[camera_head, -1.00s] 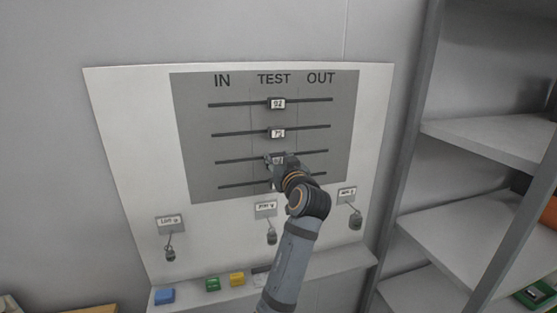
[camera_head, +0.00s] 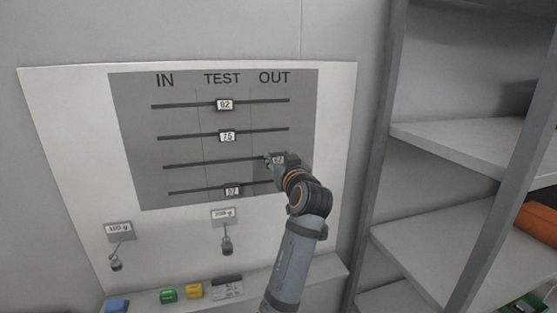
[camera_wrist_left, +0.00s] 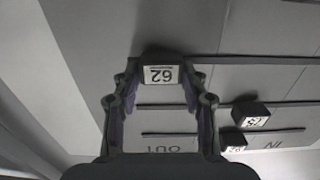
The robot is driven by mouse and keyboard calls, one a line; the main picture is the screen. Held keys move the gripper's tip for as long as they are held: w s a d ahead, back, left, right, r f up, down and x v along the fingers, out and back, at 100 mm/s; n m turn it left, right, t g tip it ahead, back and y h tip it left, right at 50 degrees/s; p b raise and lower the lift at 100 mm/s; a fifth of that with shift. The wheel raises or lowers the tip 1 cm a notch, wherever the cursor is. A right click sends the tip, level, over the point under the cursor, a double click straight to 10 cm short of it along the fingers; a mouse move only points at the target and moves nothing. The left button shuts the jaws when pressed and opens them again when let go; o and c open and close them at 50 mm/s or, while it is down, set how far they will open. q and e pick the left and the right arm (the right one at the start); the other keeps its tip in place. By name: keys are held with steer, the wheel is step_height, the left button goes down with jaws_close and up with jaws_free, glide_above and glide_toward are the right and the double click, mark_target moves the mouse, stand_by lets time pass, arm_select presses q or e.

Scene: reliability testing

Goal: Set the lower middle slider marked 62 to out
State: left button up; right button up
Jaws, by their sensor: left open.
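The slider marked 62 (camera_head: 278,160) is on the third rail of the grey panel (camera_head: 150,150), in the OUT column, right of the TEST column. In the left wrist view the slider (camera_wrist_left: 161,74) shows upside down between my fingertips. My left gripper (camera_head: 273,162) is open around it; contact with the fingers cannot be told. The second slider, marked 75 (camera_head: 227,136), the top slider (camera_head: 224,104) and the bottom slider (camera_head: 232,190) are in the TEST column. My right gripper is not in view.
Labelled weights hang below the panel: the 100 g one (camera_head: 116,263) and the 200 g one (camera_head: 227,246). Blue (camera_head: 117,306), green (camera_head: 167,295) and yellow (camera_head: 194,291) blocks lie on the ledge (camera_head: 325,271). A shelf rack (camera_head: 440,240) stands at right.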

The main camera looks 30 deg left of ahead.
mark_target(277, 120)
arm_select(q)
steer(key=shift+o, duration=1.1)
steer(key=shift+w+d, duration=0.1)
steer(key=shift+o, duration=0.7)
steer(key=shift+w+f, duration=0.1)
step_height(277, 120, up, 10)
steer(key=shift+r, duration=0.1)
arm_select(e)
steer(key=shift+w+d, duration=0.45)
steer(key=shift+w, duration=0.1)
arm_select(q)
steer(key=shift+d, duration=0.1)
